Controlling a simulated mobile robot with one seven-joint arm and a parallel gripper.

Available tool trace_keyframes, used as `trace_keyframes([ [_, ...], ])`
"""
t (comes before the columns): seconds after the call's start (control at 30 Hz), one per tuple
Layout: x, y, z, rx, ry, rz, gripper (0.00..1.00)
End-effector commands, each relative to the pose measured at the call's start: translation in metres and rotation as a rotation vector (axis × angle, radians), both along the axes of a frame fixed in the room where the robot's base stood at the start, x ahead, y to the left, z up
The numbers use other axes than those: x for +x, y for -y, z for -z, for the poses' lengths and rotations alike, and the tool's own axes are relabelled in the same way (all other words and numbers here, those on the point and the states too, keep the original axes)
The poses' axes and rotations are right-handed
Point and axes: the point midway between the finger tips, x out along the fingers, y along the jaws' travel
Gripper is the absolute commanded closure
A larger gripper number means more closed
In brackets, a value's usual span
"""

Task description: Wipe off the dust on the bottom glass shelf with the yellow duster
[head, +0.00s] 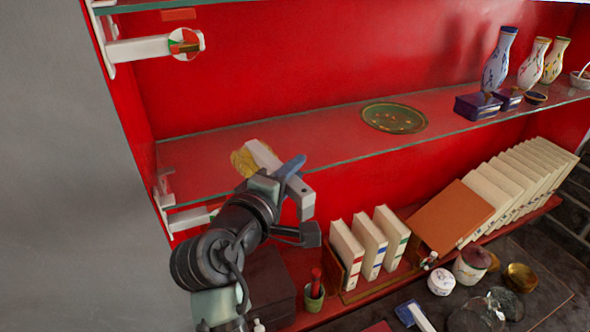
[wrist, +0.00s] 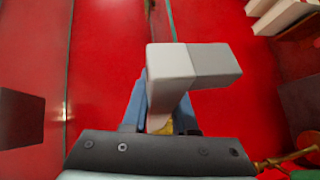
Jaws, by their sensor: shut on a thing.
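My gripper (head: 287,172) is shut on the pale handle of the yellow duster (head: 243,161). Its blue fingers (wrist: 160,118) close around the handle in the wrist view, where the duster's grey-white block (wrist: 190,66) sticks out and a little yellow shows between the fingers. In the head view, the duster's yellow part overlaps the left end of the bottom glass shelf (head: 330,150). I cannot tell whether it touches the glass. I cannot make out dust on the shelf.
A green round plate (head: 394,117) lies mid-shelf. Vases (head: 499,60) and purple boxes (head: 478,105) stand at its right end. The glass between duster and plate is clear.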

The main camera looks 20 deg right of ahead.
Motion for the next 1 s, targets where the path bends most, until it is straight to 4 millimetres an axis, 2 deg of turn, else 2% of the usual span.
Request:
trace_keyframes([
  [0.03,0.000,0.000,-0.011,-0.001,0.004,0.000,1.00],
  [0.1,0.000,0.000,-0.019,-0.001,0.004,0.000,1.00],
  [0.43,0.000,0.000,-0.050,-0.002,0.008,0.001,1.00],
  [0.87,0.000,0.001,-0.056,-0.002,0.007,0.001,1.00],
  [1.0,0.000,0.001,-0.065,-0.003,0.011,0.001,1.00],
])
